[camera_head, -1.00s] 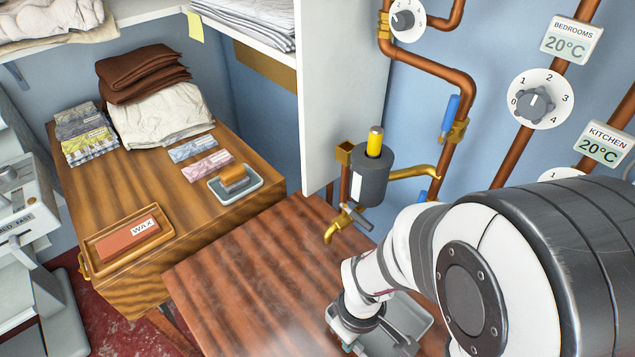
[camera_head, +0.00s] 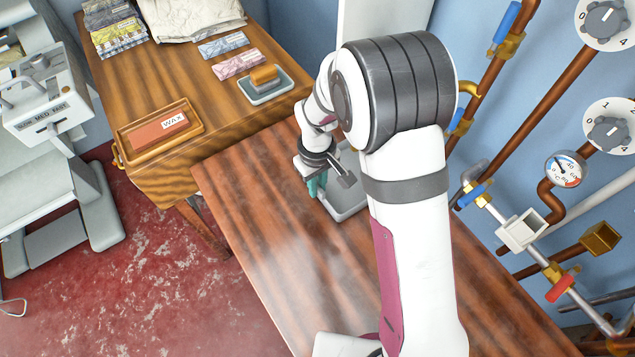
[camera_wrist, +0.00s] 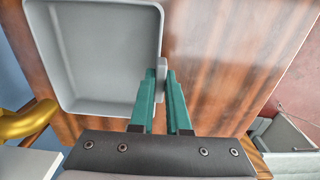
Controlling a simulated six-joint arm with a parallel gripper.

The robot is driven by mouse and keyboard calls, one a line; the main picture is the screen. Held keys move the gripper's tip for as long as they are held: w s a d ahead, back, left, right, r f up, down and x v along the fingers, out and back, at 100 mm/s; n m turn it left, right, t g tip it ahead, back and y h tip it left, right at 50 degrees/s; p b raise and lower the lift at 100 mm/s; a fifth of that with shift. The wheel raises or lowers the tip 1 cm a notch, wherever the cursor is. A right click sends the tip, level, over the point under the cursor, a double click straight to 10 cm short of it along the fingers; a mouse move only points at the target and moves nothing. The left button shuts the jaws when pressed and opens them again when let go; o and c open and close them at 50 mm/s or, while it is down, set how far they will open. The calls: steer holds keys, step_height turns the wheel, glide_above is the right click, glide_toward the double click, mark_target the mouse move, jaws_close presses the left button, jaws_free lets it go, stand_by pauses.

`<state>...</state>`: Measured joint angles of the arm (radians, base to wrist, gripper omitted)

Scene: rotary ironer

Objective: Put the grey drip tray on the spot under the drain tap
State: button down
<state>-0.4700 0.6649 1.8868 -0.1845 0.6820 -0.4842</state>
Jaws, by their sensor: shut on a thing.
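The grey drip tray (camera_head: 347,205) is a shallow square tray, over the far part of the reddish wooden bench and partly hidden behind my arm. In the wrist view the tray (camera_wrist: 95,50) fills the upper left. My gripper (camera_wrist: 163,85) has its teal fingers shut on a small grey tab on the tray's side. The gripper (camera_head: 317,184) also shows in the head view, at the tray's left side. I cannot tell whether the tray touches the bench. A brass part at the left of the wrist view (camera_wrist: 25,120) may be the drain tap; my arm hides that area in the head view.
Beyond the bench (camera_head: 260,215) stands a wooden table with a wax tray (camera_head: 160,130), a sponge dish (camera_head: 266,84) and folded cloths. Copper pipes, valves and a gauge (camera_head: 565,169) line the right wall. The bench's near left part is clear.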

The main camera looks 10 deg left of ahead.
steer(key=shift+f, duration=0.15)
steer(key=c, duration=0.9)
jaws_free()
step_height(320, 180, up, 12)
steer(key=s+d+r+m+y, duration=0.1)
steer(key=s+d+r+m, duration=0.2)
steer(key=s+d+m, duration=0.4)
steer(key=s+d+r+m, duration=0.3)
steer(key=s+d+m, duration=0.4)
steer(key=s, duration=0.8)
steer(key=shift+r+m+y, duration=0.2)
steer(key=shift+m+y, duration=0.1)
steer(key=shift+y, duration=0.1)
steer(key=shift+d, duration=0.1)
